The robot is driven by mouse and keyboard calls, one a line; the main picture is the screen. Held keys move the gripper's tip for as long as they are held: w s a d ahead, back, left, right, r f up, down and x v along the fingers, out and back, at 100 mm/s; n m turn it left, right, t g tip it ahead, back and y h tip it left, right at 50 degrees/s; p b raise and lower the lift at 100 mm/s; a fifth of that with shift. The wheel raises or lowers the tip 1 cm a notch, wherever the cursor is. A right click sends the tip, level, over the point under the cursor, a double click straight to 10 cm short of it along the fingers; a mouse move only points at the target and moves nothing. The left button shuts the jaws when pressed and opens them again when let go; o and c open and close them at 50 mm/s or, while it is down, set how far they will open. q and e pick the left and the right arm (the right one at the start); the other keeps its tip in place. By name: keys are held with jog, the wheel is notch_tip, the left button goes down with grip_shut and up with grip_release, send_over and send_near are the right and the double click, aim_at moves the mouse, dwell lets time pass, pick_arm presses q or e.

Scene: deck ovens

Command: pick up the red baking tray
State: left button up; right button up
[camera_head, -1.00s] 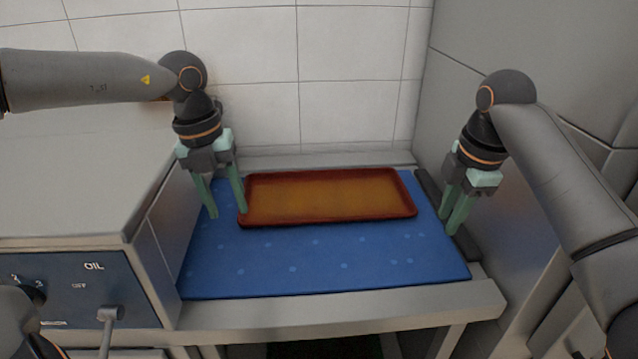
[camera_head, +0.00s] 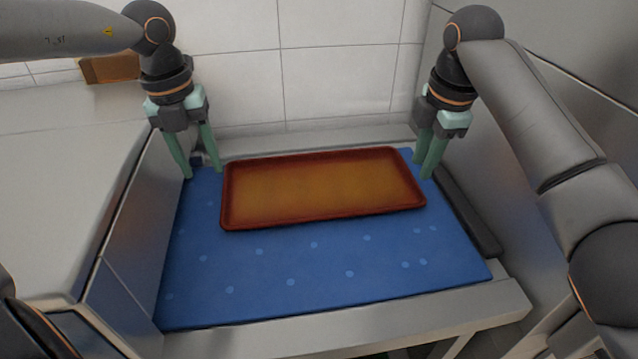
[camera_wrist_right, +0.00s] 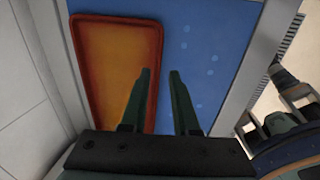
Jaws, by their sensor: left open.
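The red baking tray (camera_head: 322,216), with a red-brown rim and an orange-brown inside, lies flat on a blue spotted mat (camera_head: 330,262). My left gripper (camera_head: 203,174) is open and empty, fingers pointing down, just beyond the tray's left end near its back corner. My right gripper (camera_head: 422,170) is open and empty at the tray's right end, fingers pointing down. In the right wrist view its fingers (camera_wrist_right: 160,71) are apart, and the tray's rim (camera_wrist_right: 158,45) shows between them. I cannot tell whether either gripper touches the tray.
A grey counter unit (camera_head: 70,180) stands left of the mat, and a grey panel (camera_head: 545,110) rises on the right. A white tiled wall (camera_head: 330,60) closes the back. A dark bar (camera_head: 470,215) lies along the mat's right edge. The mat's front part is clear.

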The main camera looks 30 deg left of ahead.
aim_at(222, 217)
pick_arm(q)
jog(key=f, duration=1)
jog(key=shift+w+d+f, duration=0.2)
jog(key=shift+d+f, duration=0.05)
jog(key=shift+d, duration=0.1)
pick_arm(e)
jog(key=f, duration=0.3)
jog(key=w+f, duration=0.1)
jog(key=f, duration=0.3)
jog(key=a+f, duration=0.1)
jog(key=f, duration=0.2)
jog(key=shift+w+f, duration=0.15)
jog(key=shift+w, duration=0.05)
pick_arm(q)
jog(key=shift+w+f, duration=0.1)
jog(key=shift+f, duration=0.9)
pick_arm(e)
jog(key=shift+w+a+f, duration=0.15)
jog(key=shift+w+f, duration=0.05)
jog(key=shift+f, duration=0.85)
pick_arm(q)
jog(key=shift+c, duration=0.2)
pick_arm(e)
jog(key=shift+c, duration=0.2)
pick_arm(q)
jog(key=c, duration=0.5)
pick_arm(e)
grip_shut()
pick_arm(q)
grip_shut()
